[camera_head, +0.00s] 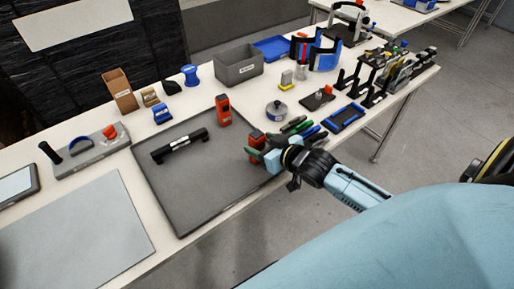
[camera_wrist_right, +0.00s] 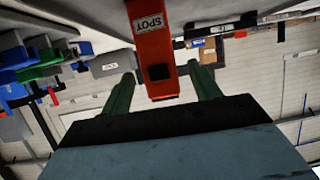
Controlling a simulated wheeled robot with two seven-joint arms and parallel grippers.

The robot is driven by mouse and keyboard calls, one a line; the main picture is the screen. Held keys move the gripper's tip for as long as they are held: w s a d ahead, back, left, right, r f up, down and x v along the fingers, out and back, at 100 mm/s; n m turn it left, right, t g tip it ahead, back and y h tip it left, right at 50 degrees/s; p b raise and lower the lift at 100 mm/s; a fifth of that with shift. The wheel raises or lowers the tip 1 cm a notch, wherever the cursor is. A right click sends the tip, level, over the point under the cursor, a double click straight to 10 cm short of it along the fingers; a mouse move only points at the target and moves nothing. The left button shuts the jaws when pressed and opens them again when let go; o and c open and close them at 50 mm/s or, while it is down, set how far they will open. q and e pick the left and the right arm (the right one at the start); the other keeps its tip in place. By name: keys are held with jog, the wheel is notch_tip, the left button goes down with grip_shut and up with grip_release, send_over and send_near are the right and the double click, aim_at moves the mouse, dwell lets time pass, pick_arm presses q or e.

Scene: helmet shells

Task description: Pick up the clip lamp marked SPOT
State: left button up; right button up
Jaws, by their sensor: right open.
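The orange clip lamp (camera_wrist_right: 152,55) bears a white SPOT label in the right wrist view. It stands between the two green fingers of my right gripper (camera_wrist_right: 165,88), with a gap visible on each side. My right gripper is open. In the head view this gripper (camera_head: 262,153) is at the right edge of the grey mat, at an orange lamp (camera_head: 256,138) that it partly covers. A second orange lamp (camera_head: 223,110) with a pale label stands farther back; its wording is too small to read. My left gripper is not in view.
A black bar-like tool (camera_head: 180,146) lies on the grey mat (camera_head: 190,200). Several coloured-handled tools (camera_head: 300,126) lie close right of my right gripper, with a round grey tin (camera_head: 276,110) behind. A grey bin (camera_head: 238,66) stands at the back. The mat's front is clear.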

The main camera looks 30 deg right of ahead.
jog(key=x, duration=0.4)
jog(key=shift+w+a+b, duration=0.15)
jog(key=shift+b, duration=0.15)
jog(key=c, duration=1.1)
